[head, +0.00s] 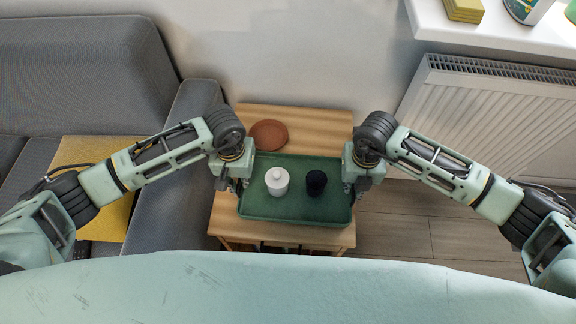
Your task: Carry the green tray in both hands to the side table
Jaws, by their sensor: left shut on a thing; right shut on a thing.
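The green tray (296,207) is at or just above the wooden side table (316,121); I cannot tell whether it touches the top. A white lidded pot (277,181) and a dark cup (316,182) stand on the tray near its middle. My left gripper (236,184) is shut on the tray's left edge. My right gripper (352,188) is shut on the tray's right edge. The fingertips of both are partly hidden by the wrists.
A round brown disc (268,135) lies on the table behind the tray. A grey sofa (88,78) with a yellow cushion (84,152) is at the left. A white radiator (490,115) is at the right, below a sill (500,28). Bare floor (395,225) shows right of the table.

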